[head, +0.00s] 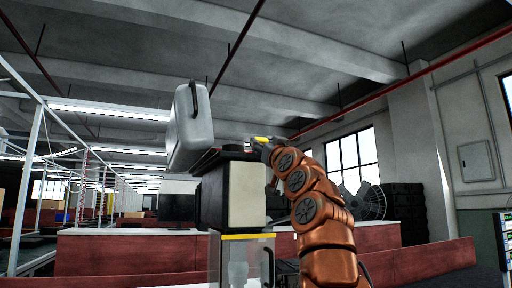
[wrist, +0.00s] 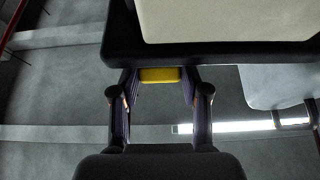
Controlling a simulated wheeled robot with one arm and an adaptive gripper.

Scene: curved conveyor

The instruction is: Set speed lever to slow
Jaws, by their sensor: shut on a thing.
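A small yellow piece (head: 262,139), which looks like the speed lever's handle, shows at my gripper (head: 266,148) in the head view. It sits beside the upper right of a black and cream machine box (head: 247,194). In the wrist view, the yellow piece (wrist: 160,75) lies between the fingertips of my gripper (wrist: 160,82), just below the dark edge of the cream panel (wrist: 230,20). My gripper is shut on it. The lever's shaft and any speed markings are hidden, so its setting cannot be read.
A grey jug-like container (head: 190,130) stands tilted on top of the machine, left of my gripper. It also shows at the right of the wrist view (wrist: 275,85). Low red partitions (head: 130,255) and a large fan (head: 362,202) stand behind. The air above my gripper is clear.

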